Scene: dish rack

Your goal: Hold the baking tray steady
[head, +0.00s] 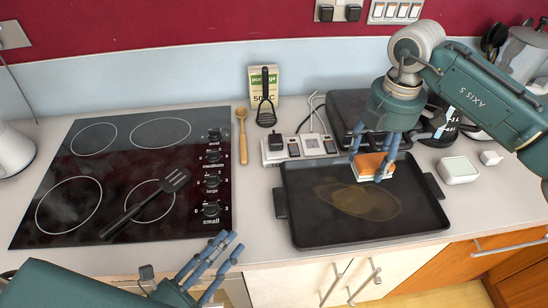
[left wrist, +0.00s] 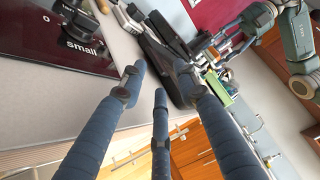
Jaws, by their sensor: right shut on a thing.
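The black baking tray (head: 420,222) lies flat on the counter right of the hob, with a brownish stain in its middle; its dark side also shows beyond the fingers in the left wrist view (left wrist: 165,72). My left gripper (head: 228,244) is open and empty near the counter's front edge, left of the tray and apart from it. Its spread fingers fill the left wrist view (left wrist: 155,85). My right gripper (head: 373,163) is shut on an orange and white sponge (head: 371,168) at the tray's back part. I cannot tell whether the sponge touches the tray.
The black hob (head: 120,185) with a slotted spatula (head: 150,202) on it lies to the left. Behind the tray are a power strip (head: 300,149) and another dark pan (head: 350,105). A white dish (head: 459,169) sits to the right. Cupboard handles (head: 365,284) jut out below.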

